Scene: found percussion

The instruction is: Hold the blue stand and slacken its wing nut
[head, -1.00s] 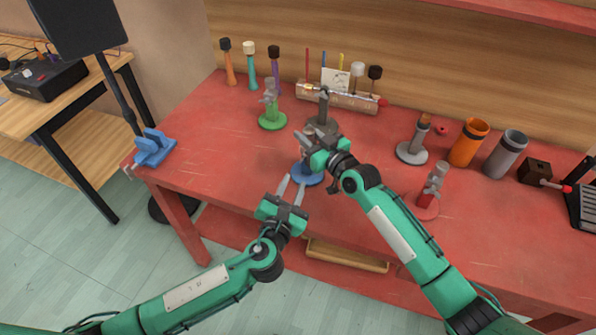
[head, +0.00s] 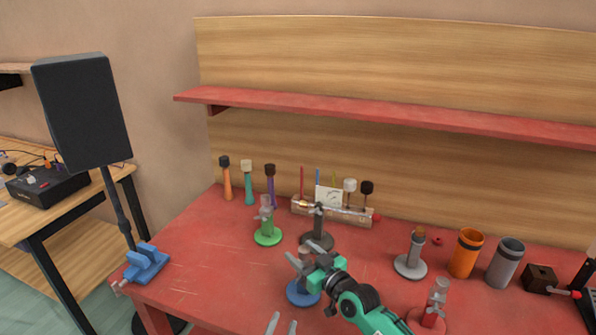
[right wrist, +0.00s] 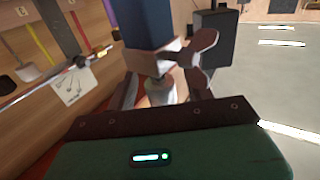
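The blue stand (head: 303,294) stands on the red table, its round base showing below my right gripper (head: 296,262). The gripper partly hides its upper part in the head view. In the right wrist view, which looks upside down, the stand's blue post (right wrist: 147,24) meets a pale collar (right wrist: 150,63). The brownish wing nut (right wrist: 205,50) sits beside the collar, close in front of the gripper. My right gripper's fingers are apart around the top of the stand; contact with the nut is unclear. My left gripper (head: 282,323) is open and empty at the bottom edge, in front of the stand.
A green stand (head: 267,237) and a dark stand (head: 317,241) are behind. A grey stand (head: 411,266), red stand (head: 434,312), orange cup (head: 467,254) and grey cup (head: 505,263) are to the right. A blue clamp (head: 147,264) is on the left corner.

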